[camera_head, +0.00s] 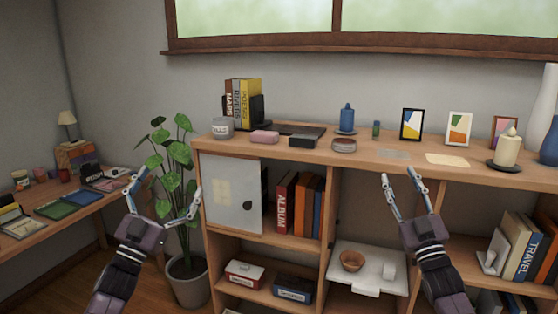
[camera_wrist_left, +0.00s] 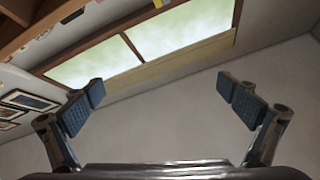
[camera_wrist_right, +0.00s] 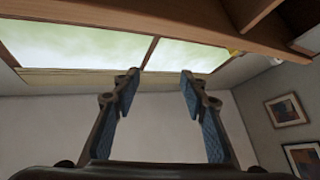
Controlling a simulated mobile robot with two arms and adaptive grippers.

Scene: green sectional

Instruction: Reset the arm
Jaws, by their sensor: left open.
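My left gripper (camera_head: 166,187) is raised in front of the potted plant, left of the shelf unit. Its fingers are spread wide, and nothing is between them in the left wrist view (camera_wrist_left: 158,90).
The wooden shelf unit (camera_head: 330,200) carries a blue candle (camera_head: 347,118), a cream candle (camera_head: 507,150), picture frames and books. A white tray (camera_head: 375,258) with a brown bowl (camera_head: 352,261) sits in it. A potted plant (camera_head: 186,282) stands left, near a desk (camera_head: 60,222).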

